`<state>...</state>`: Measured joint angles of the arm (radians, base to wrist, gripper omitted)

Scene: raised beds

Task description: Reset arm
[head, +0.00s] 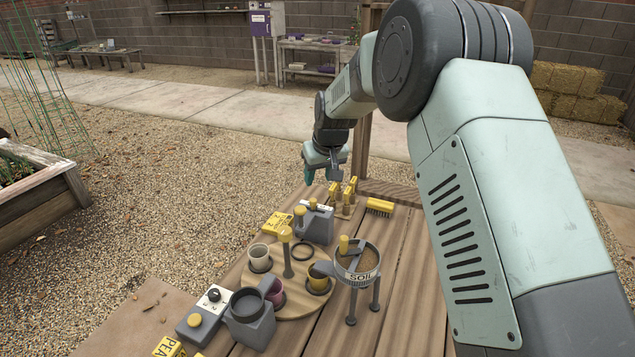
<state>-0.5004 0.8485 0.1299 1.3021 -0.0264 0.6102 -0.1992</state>
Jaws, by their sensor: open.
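My gripper (323,178) hangs at the end of my arm above the far part of the wooden table (390,290). Its fingers point down, apart from anything I can make out in them. It is behind the small yellow-topped tools (345,192) and a grey box with yellow knobs (315,222). My arm reaches in from the right and covers much of the right side of the view.
A round wooden board (300,300) carries several cups and a post. A soil bowl (357,264) stands on legs. A grey pitcher (249,318), a dial box (202,315) and a yellow brush (380,207) are on the table. A raised bed (40,195) is left.

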